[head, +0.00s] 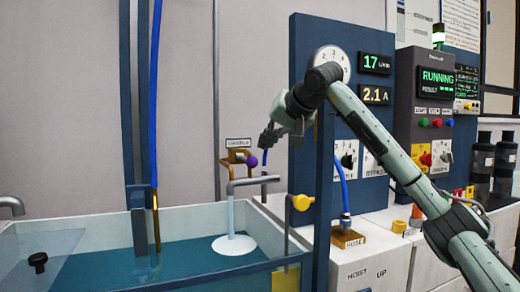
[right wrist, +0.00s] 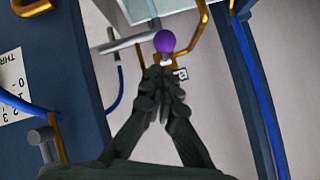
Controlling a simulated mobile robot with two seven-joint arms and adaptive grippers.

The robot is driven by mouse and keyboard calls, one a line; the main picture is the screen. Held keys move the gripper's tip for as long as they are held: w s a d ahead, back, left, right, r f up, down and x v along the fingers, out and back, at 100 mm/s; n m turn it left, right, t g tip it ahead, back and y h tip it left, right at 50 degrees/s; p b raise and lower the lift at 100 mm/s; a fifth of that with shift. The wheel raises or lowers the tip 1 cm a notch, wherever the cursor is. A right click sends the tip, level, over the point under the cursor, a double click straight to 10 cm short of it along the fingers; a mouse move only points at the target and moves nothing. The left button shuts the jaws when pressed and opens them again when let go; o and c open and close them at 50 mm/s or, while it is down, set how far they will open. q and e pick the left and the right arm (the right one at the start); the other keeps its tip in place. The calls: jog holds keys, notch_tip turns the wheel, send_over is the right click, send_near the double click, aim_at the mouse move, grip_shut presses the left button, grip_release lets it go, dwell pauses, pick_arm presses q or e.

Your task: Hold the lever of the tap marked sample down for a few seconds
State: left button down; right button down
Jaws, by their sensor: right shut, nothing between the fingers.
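The tap marked sample has a brass pipe (head: 228,160) and a lever with a purple ball (head: 252,161), under a small label plate (head: 238,142). My right gripper (head: 265,143) is shut and empty, just above and to the right of the purple ball in the head view. In the right wrist view the shut fingertips (right wrist: 163,76) point at the purple ball (right wrist: 164,41), with a small gap between them in the picture. I cannot tell whether they touch the lever. My left gripper is not in view.
Water (head: 230,212) falls from a grey spout into an open tank (head: 110,286) below the tap. A blue instrument panel (head: 302,75) stands close to my right arm. A yellow-handled valve (head: 302,202) sits at the tank's right side. A blue hose (head: 154,90) hangs at the left.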

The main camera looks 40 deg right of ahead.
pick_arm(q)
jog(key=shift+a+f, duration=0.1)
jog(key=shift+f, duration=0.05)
pick_arm(e)
jog(key=x, duration=0.4)
jog(key=shift+r, duration=0.1)
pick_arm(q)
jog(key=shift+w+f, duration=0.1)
